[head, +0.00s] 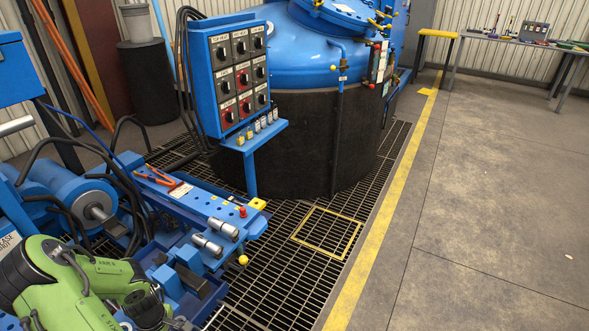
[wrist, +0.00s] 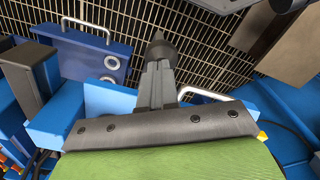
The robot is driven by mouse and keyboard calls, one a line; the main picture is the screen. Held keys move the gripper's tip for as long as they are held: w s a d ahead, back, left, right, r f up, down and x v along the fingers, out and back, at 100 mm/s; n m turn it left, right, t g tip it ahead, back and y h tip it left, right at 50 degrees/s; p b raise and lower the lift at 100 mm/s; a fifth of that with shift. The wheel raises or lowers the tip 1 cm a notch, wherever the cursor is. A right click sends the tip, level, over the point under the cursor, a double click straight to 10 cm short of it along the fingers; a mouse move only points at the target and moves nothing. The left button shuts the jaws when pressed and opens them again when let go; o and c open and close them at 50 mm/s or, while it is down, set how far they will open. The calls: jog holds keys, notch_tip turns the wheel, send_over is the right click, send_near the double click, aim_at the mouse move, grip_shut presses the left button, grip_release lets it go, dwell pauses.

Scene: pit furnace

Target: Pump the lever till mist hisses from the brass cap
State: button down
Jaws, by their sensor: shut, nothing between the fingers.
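My gripper (wrist: 158,75) is shut and empty in the wrist view, its two grey fingers together. A dark, rounded, cone-like piece (wrist: 159,50) shows just beyond the fingertips; I cannot tell whether they touch or whether it is part of the lever. In the head view my green arm reaches in at the bottom left, in front of the blue machine bench (head: 195,200). A yellow ball knob (head: 243,260) sits at the bench's near right end. I cannot clearly pick out the lever or the brass cap, and no mist shows.
Red-handled pliers (head: 165,180) lie on the bench. A control panel (head: 238,75) with several knobs stands behind it, before the large blue-topped tank (head: 300,130). Dark floor grating (head: 280,265) lies right of the bench, and open concrete floor (head: 500,180) beyond the yellow line.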

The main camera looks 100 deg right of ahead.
jog(key=r, duration=0.1)
jog(key=r+p, duration=0.1)
jog(key=r, duration=0.2)
jog(key=shift+w+d+r+p, duration=0.15)
jog(key=shift+w+d+p, duration=0.15)
jog(key=shift+p, duration=0.05)
jog(key=shift+f, duration=0.2)
